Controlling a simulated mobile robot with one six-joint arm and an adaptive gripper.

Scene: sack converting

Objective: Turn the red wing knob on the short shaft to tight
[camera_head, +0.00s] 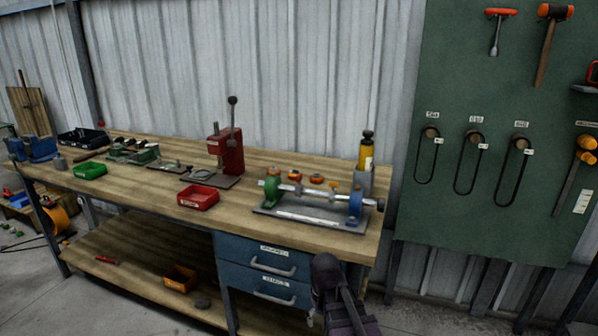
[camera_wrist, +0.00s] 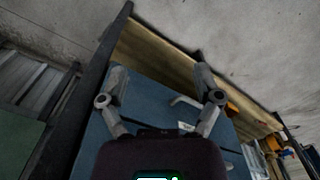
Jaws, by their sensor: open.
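A shaft fixture stands on a grey plate (camera_head: 315,222) at the right end of the workbench. It has a green support (camera_head: 271,190), a blue support (camera_head: 355,204) and a metal shaft (camera_head: 310,192) between them. Small orange-red parts (camera_head: 317,178) lie behind the shaft. I cannot make out which piece is the red wing knob. My gripper (camera_wrist: 160,85) is open and empty in the wrist view, fingers spread before the blue drawers (camera_wrist: 155,105). It is apart from the fixture, which I cannot identify in the wrist view.
The wooden bench (camera_head: 240,213) also carries a red press (camera_head: 228,150), a red bin (camera_head: 198,197), a green bin (camera_head: 90,170) and a yellow bottle (camera_head: 366,152). Drawer handles (camera_head: 272,268) stick out in front. A green tool board (camera_head: 500,130) hangs at right.

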